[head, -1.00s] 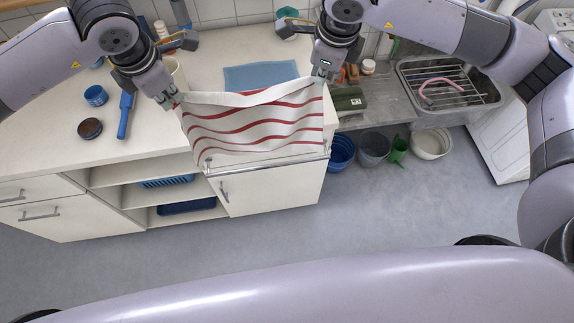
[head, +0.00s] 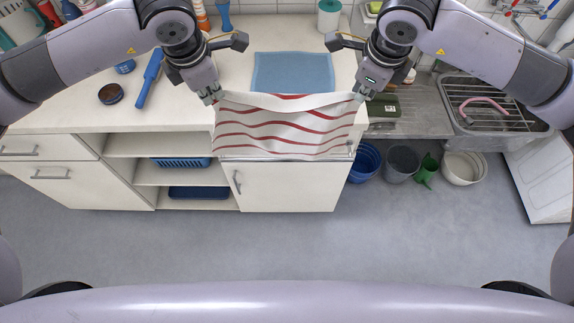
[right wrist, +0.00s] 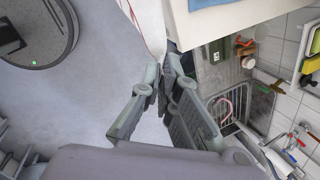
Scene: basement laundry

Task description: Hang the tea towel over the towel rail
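The tea towel (head: 285,125), white with wavy red stripes, is stretched between my two grippers in front of the worktop's front edge. My left gripper (head: 215,97) is shut on its upper left corner. My right gripper (head: 359,96) is shut on its upper right corner. In the right wrist view, the right fingers (right wrist: 165,88) are close together at the towel's edge (right wrist: 148,22). The metal towel rail (head: 285,158) runs along the top of the cabinet door, by the towel's lower edge. The towel hides much of it, and I cannot tell whether they touch.
A blue cloth (head: 293,72) lies flat on the worktop (head: 190,112). A blue brush (head: 149,78) and a round brown tin (head: 109,94) lie to the left. A sink (head: 490,105) is at right, with buckets (head: 402,163) on the floor below. The floor in front is clear.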

